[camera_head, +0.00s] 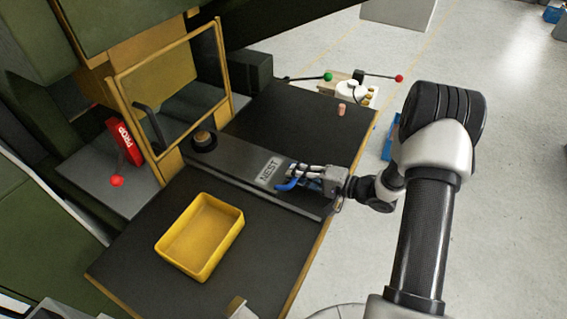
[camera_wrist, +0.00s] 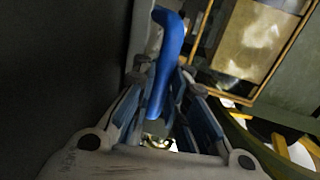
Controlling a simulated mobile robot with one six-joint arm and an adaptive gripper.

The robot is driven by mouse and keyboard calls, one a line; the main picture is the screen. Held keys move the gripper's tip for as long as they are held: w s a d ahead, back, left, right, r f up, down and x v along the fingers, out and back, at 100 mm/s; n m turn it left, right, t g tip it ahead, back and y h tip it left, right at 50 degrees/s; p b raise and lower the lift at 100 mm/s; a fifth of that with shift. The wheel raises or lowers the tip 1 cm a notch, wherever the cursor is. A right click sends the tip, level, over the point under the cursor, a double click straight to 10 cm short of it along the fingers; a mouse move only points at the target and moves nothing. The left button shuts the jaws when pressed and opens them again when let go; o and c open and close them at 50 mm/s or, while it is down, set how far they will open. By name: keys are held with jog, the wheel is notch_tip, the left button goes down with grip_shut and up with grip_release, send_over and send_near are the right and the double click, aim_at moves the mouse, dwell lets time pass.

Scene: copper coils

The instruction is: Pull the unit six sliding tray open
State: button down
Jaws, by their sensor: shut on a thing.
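The grey sliding tray (camera_head: 235,160) is marked NEST and lies across the dark bench, running from the yellow-framed opening toward the front edge. A round black holder with a tan top (camera_head: 204,139) sits near its far end. A blue handle (camera_head: 286,186) is at its near end and also shows in the wrist view (camera_wrist: 169,40). My gripper (camera_head: 298,175) is at this near end, with its fingers on both sides of the blue handle in the wrist view (camera_wrist: 162,78). It is shut on the handle. The fingers hide part of the handle.
A yellow bin (camera_head: 208,237) stands empty on the bench left of the tray. A raised yellow frame guard (camera_head: 170,75) stands behind. A red PROP block (camera_head: 125,141) is at left. A small copper-coloured cylinder (camera_head: 341,109) and green- and red-knobbed levers (camera_head: 365,75) are at the back right.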

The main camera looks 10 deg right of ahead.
jog(key=shift+s+d, duration=0.3)
jog(key=shift+d, duration=0.1)
jog(key=shift+r, duration=0.1)
jog(key=c, duration=1.6)
grip_release()
jog(key=shift+d, duration=0.1)
jog(key=v, duration=1.2)
